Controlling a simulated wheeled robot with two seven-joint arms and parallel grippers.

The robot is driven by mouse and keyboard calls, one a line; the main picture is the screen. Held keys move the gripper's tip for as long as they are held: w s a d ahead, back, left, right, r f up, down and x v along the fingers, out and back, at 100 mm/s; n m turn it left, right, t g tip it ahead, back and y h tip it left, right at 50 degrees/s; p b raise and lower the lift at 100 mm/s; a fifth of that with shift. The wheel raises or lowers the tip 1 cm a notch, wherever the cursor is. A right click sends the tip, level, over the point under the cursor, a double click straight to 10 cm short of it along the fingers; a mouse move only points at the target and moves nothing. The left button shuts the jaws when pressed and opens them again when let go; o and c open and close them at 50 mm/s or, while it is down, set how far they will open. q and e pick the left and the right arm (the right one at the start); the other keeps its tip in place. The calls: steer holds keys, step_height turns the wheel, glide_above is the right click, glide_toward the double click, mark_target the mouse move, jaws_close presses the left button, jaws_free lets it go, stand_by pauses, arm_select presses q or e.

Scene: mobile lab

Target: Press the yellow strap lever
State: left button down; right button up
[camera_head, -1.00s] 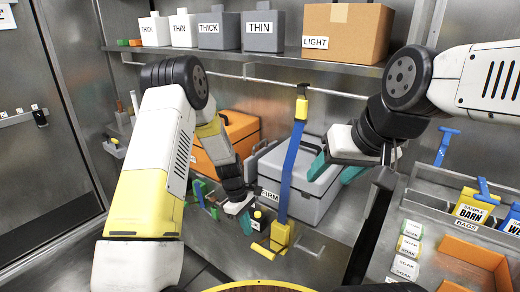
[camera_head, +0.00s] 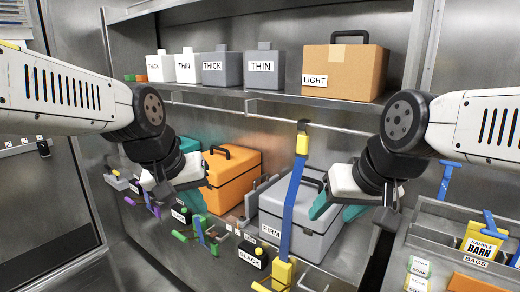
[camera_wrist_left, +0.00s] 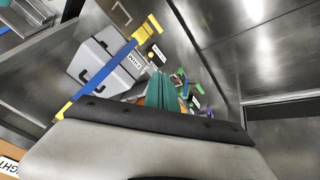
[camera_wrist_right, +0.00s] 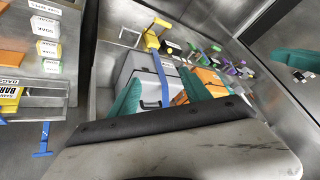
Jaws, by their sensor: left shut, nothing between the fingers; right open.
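A blue strap (camera_head: 290,205) runs upright across the front of a grey case (camera_head: 318,235). It has a yellow buckle (camera_head: 302,143) at its top and a yellow base (camera_head: 283,274) at its bottom. The yellow lever (camera_head: 262,287) sits beside that base, partly cut off by the head view's lower edge; yellow lever parts also show in the right wrist view (camera_wrist_right: 151,38). My left gripper (camera_head: 199,208) is shut and empty, left of the strap and apart from the lever. My right gripper (camera_head: 337,212) is open and empty in front of the grey case, right of the strap.
An orange case (camera_head: 230,180) stands left of the grey one. Small coloured levers and a black box labelled SLACK (camera_head: 254,262) line the shelf's front. A cardboard box (camera_head: 345,70) and labelled containers fill the upper shelf. A bag rack (camera_head: 480,245) stands at the right.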

steer(key=shift+w, duration=0.1)
steer(key=c, duration=1.2)
steer(key=shift+w, duration=0.3)
jaws_close()
steer(key=w+a+f+n+g, duration=0.25)
steer(key=w+f, duration=0.25)
steer(key=w, duration=0.3)
steer(key=w+a+f+n+g, duration=0.2)
steer(key=w+f+n, duration=0.25)
steer(key=w, duration=0.25)
arm_select(q)
steer(key=shift+m+t, duration=0.6)
steer(key=shift+m, duration=0.2)
steer(key=s, duration=0.2)
steer(key=s+r, duration=0.1)
steer(key=s, duration=0.2)
steer(key=shift+s+d+r, duration=0.15)
steer(key=shift+s+d, duration=0.05)
steer(key=shift+s, duration=0.1)
arm_select(e)
steer(key=w+a+f+n+g, duration=0.1)
steer(key=w+a+f, duration=0.2)
steer(key=f, duration=0.6)
steer(key=w+a+f+n+g+h, duration=0.1)
steer(key=w+a+f+n+g, duration=0.1)
steer(key=f, duration=0.8)
steer(key=shift+w+a, duration=0.45)
steer(key=shift+a, duration=0.1)
steer(key=shift+g, duration=0.25)
